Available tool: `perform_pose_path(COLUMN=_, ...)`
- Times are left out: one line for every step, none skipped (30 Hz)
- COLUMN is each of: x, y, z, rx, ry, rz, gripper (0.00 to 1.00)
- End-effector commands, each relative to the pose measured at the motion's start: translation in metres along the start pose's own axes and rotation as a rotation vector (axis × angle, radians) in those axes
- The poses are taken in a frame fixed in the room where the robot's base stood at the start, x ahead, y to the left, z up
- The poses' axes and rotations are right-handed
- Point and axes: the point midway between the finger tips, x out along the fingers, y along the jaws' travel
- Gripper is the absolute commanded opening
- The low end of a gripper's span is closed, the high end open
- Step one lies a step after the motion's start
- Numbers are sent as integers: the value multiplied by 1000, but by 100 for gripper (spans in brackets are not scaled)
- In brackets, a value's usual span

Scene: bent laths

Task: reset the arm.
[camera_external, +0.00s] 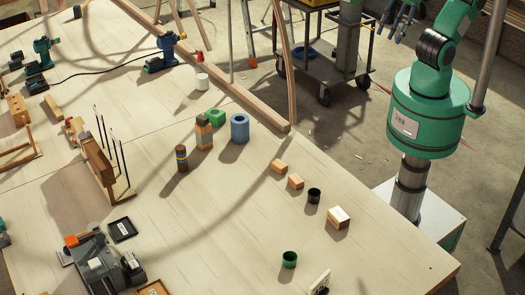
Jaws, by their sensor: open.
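My gripper (390,32) shows at the top edge of the external view, partly cut off by the frame. Its dark fingers are spread open and point downward, with nothing seen between them. It is up in the air, right of the wheeled cart and apart from the workbench (215,225). My green arm rises from its column at the right, beside the bench's right corner, and bends up out of the picture.
On the bench's right part stand wooden blocks (338,217), a black cup (314,195), a green cup (289,259) and a blue cylinder (239,128). A wheeled cart (325,60) stands behind. Bent laths (290,60) rise at the bench's far edge.

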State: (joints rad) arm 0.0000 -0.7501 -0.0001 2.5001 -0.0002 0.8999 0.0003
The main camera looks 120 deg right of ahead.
Motion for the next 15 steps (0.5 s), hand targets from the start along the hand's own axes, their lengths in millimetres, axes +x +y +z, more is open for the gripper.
perform_pose_path(x=9, y=0, z=5, rx=0, ry=0, rz=0, gripper=51)
perform_pose_path(x=12, y=0, z=7, rx=0, ry=0, rz=0, gripper=51)
perform_pose_path(x=18, y=0, z=10, rx=0, ry=0, rz=0, gripper=51)
perform_pose_path(x=22, y=0, z=12, rx=0, ry=0, rz=0, gripper=51)
perform_pose_path(x=26, y=0, z=14, rx=0, ry=0, rz=0, gripper=51)
perform_pose_path(x=32, y=0, z=17, rx=0, ry=0, rz=0, gripper=51)
perform_pose_path(x=36, y=0, z=20, rx=0, ry=-1, rz=0, gripper=51)
perform_pose_path(x=41, y=0, z=22, rx=0, ry=-1, rz=0, gripper=51)
perform_pose_path(x=47, y=0, z=25, rx=0, ry=-1, rz=0, gripper=51)
perform_pose_path(x=51, y=0, z=28, rx=0, ry=-1, rz=0, gripper=51)
perform_pose_path(x=56, y=0, z=30, rx=0, ry=-1, rz=0, gripper=51)
perform_pose_path(x=61, y=0, z=33, rx=0, ry=0, rz=0, gripper=51)
perform_pose_path(x=65, y=0, z=35, rx=0, ry=0, rz=0, gripper=51)
perform_pose_path(x=68, y=0, z=36, rx=0, ry=0, rz=0, gripper=51)
perform_pose_path(x=72, y=0, z=39, rx=0, ry=0, rz=0, gripper=51)
